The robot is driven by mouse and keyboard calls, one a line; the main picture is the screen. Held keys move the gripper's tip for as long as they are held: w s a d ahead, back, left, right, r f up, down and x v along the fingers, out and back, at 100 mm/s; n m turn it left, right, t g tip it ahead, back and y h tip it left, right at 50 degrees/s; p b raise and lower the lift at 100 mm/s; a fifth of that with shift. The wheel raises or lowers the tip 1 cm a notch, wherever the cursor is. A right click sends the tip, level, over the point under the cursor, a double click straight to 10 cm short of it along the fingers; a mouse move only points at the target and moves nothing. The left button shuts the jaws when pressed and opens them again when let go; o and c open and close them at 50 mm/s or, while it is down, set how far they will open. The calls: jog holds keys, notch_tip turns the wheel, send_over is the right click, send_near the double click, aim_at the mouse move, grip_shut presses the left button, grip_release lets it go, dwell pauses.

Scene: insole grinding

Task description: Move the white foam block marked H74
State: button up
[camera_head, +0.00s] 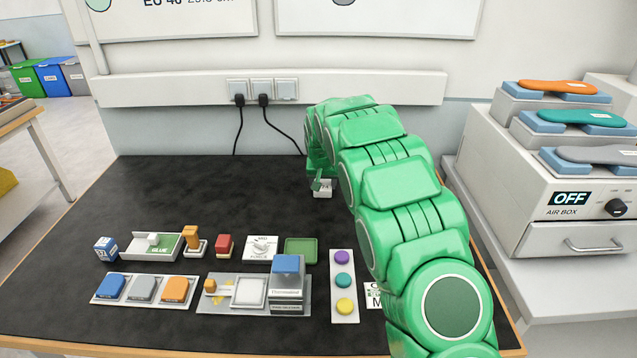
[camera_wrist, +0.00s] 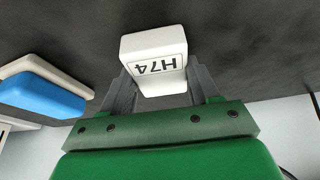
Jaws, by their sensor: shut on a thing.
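The white foam block marked H74 (camera_wrist: 157,59) is between the two fingers of my gripper (camera_wrist: 160,88) in the wrist view. Its lettering appears upside down there. The fingers are shut on its sides. In the head view the block (camera_head: 323,190) shows as a small white piece below my green gripper (camera_head: 318,178), over the back middle of the dark table. My arm hides part of the gripper. I cannot tell whether the block touches the table.
Several small items, including a glue tray (camera_head: 140,254), a green square tray (camera_head: 300,251) and a strip with coloured buttons (camera_head: 343,287), line the table's front. The back left of the dark tabletop (camera_head: 190,190) is clear. An air box (camera_head: 575,207) stands at right.

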aim_at(323, 189)
jog(key=shift+s+d+f, duration=0.1)
jog(key=shift+d+f, duration=0.05)
jog(key=shift+f, duration=0.1)
jog(key=o, duration=1.1)
jog(key=shift+r, duration=0.25)
jog(key=v, duration=0.6)
jog(key=shift+r, duration=0.15)
jog(key=shift+s+r, duration=0.3)
jog(key=shift+r, duration=0.25)
